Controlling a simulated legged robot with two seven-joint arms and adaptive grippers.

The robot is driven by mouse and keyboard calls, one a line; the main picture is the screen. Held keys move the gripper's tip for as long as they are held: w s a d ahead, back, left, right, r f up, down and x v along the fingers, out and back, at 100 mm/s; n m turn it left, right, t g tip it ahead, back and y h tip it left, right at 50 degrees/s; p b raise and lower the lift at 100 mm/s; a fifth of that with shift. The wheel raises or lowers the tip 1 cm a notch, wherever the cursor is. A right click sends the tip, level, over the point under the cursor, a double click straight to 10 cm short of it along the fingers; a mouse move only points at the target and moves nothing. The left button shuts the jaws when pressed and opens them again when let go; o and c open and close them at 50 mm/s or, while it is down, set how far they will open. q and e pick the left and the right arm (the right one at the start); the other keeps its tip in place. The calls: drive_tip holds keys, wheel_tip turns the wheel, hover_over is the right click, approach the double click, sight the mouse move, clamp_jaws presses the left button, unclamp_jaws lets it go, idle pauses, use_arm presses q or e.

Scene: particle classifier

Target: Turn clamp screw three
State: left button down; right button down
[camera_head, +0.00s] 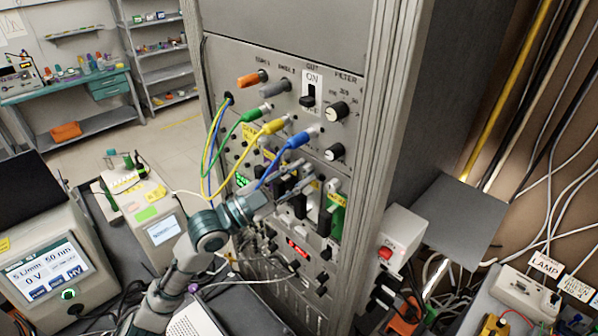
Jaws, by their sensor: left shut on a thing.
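The tall grey equipment rack (272,48) stands in the middle of the view. My left arm comes up from the lower left, and my left gripper (300,186) is at the rack's front, by the row of upright modules. It is shut on a small part there, which looks like a clamp screw. The fingers hide most of this part, and I cannot tell its number or how far it is turned. My right gripper is not in view.
Blue (285,152), yellow (262,132) and green (240,121) cables plug into the panel just above my left gripper. A grey plate (458,218) juts out on the right. A meter with a screen (50,272) stands at left.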

use_arm(q)
drive_tip(key=n+p, duration=0.1)
drive_tip(key=n, duration=0.1)
drive_tip(key=n+t+p, duration=0.1)
drive_tip(key=n, duration=0.1)
drive_tip(key=n+t+y+p, duration=0.1)
drive_tip(key=shift+d+f+n, duration=0.15)
drive_tip(key=shift+f+n, duration=0.15)
drive_tip(key=shift+n, duration=0.1)
drive_tip(key=shift+f+n+t+y+p, duration=0.1)
drive_tip(key=shift+n+t+y+p, duration=0.2)
drive_tip(key=shift+n+t+p, duration=0.75)
drive_tip(key=shift+n, duration=0.45)
drive_tip(key=shift+f, duration=0.1)
drive_tip(key=c, duration=1.2)
unclamp_jaws()
drive_tip(key=shift+o, duration=1.2)
